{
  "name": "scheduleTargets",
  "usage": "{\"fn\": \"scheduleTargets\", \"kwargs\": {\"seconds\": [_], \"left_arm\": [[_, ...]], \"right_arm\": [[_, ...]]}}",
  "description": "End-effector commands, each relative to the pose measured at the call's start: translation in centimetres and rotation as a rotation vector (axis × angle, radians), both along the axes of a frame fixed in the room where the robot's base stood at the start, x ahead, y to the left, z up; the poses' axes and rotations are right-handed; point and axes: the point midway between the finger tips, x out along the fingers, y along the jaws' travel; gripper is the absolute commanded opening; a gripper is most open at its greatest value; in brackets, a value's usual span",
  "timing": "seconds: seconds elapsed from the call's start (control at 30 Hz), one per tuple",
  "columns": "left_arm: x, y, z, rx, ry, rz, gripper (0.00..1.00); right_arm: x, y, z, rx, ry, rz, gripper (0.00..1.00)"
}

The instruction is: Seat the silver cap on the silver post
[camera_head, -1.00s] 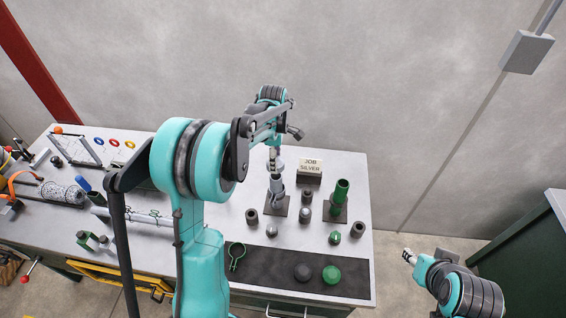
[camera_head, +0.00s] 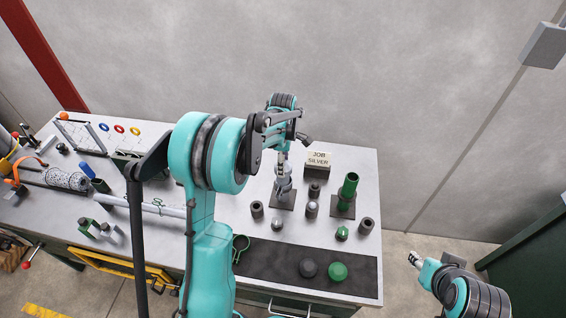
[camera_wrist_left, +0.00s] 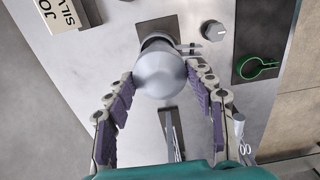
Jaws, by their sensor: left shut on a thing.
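My left gripper (camera_wrist_left: 160,88) is shut on the silver cap (camera_wrist_left: 158,72), a smooth rounded silver piece between its purple-padded fingers. In the head view the left gripper (camera_head: 282,160) is above the silver post (camera_head: 284,184), which stands upright on a dark square base (camera_head: 287,203). In the left wrist view the cap overlaps the post's top, and only a dark rim and part of the base (camera_wrist_left: 152,27) show past it. I cannot tell whether the cap is fully seated. My right gripper (camera_head: 414,258) is off the bench at the right; its fingers are too small to read.
A green post (camera_head: 348,190) stands close on the right, with dark sleeves (camera_head: 314,189) and small caps (camera_head: 342,232) around it. The job sign (camera_head: 318,159) stands behind.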

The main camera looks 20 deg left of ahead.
Motion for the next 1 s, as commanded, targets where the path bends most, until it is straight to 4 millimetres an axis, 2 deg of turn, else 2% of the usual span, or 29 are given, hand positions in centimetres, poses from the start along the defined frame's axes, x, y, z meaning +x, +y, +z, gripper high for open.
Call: {"fn": "scheduleTargets", "kwargs": {"seconds": [0.07, 0.1, 0.17, 0.57, 0.67, 1.0], "left_arm": [[0.0, 0.0, 0.1, 0.0, 0.0, 0.0, 0.25], [0.0, 0.0, 0.1, 0.0, 0.0, 0.0, 0.62], [0.0, 0.0, 0.1, 0.0, 0.0, 0.0, 0.78], [0.0, 0.0, 0.6, 0.0, 0.0, 0.0, 0.79], [0.0, 0.0, 2.0, 0.0, 0.0, 0.0, 0.79], [0.0, 0.0, 9.2, 0.0, 0.0, 0.0, 0.79]], "right_arm": [[0.0, 0.0, 0.0, 0.0, 0.0, 0.0, 0.4], [0.0, 0.0, 0.0, 0.0, 0.0, 0.0, 0.4], [0.0, 0.0, 0.0, 0.0, 0.0, 0.0, 0.4], [0.0, 0.0, 0.0, 0.0, 0.0, 0.0, 0.4], [0.0, 0.0, 0.0, 0.0, 0.0, 0.0, 0.4], [0.0, 0.0, 0.0, 0.0, 0.0, 0.0, 0.4]]}}
